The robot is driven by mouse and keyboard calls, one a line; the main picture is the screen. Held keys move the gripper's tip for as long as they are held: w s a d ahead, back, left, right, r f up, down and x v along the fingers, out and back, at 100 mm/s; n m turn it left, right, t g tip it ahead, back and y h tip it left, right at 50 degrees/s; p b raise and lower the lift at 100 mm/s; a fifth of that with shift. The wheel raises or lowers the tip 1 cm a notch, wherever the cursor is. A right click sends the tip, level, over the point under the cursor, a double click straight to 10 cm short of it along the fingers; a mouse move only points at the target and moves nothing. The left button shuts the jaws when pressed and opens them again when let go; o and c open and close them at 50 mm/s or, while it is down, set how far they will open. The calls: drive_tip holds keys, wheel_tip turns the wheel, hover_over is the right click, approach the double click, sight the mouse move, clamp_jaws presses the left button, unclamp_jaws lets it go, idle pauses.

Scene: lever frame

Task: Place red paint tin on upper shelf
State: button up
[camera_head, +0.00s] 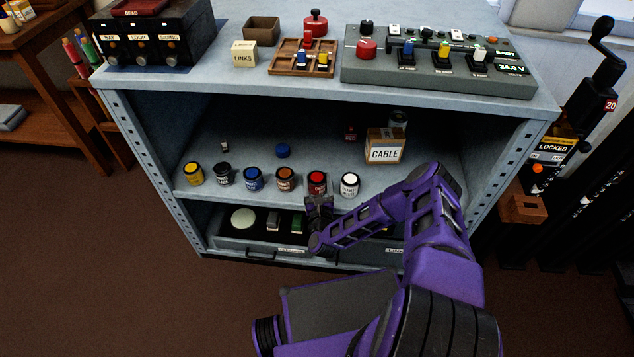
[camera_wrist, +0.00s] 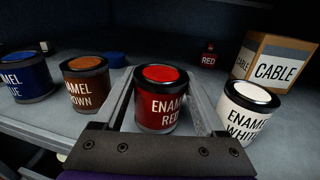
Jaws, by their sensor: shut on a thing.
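The red paint tin (camera_head: 317,183) stands upright in a row of tins near the front of the upper shelf (camera_head: 265,188) inside the cabinet. In the wrist view the red tin (camera_wrist: 160,105) sits between the two fingers of my gripper (camera_wrist: 163,95), its label reading ENAMEL RED. In the head view my gripper (camera_head: 318,203) reaches in from the front, shut on this tin. I cannot tell whether the tin touches the shelf or hangs just above it.
A white tin (camera_head: 349,185) stands close on the right, a brown tin (camera_head: 285,178) on the left, with blue, black and yellow tins further left. A CABLE box (camera_head: 384,146) and a small red bottle (camera_wrist: 209,57) are behind. An open drawer (camera_head: 290,249) lies below.

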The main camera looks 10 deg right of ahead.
drive_tip(key=shift+f, duration=0.3)
drive_tip(key=o, duration=1.5)
drive_tip(key=shift+f, duration=0.1)
drive_tip(key=shift+o, duration=0.2)
drive_tip(key=shift+s, duration=0.25)
drive_tip(key=s+a+p, duration=0.1)
drive_tip(key=s, duration=1)
drive_tip(key=shift+s+a, duration=0.2)
drive_tip(key=shift+s, duration=0.05)
drive_tip(key=shift+a, duration=0.1)
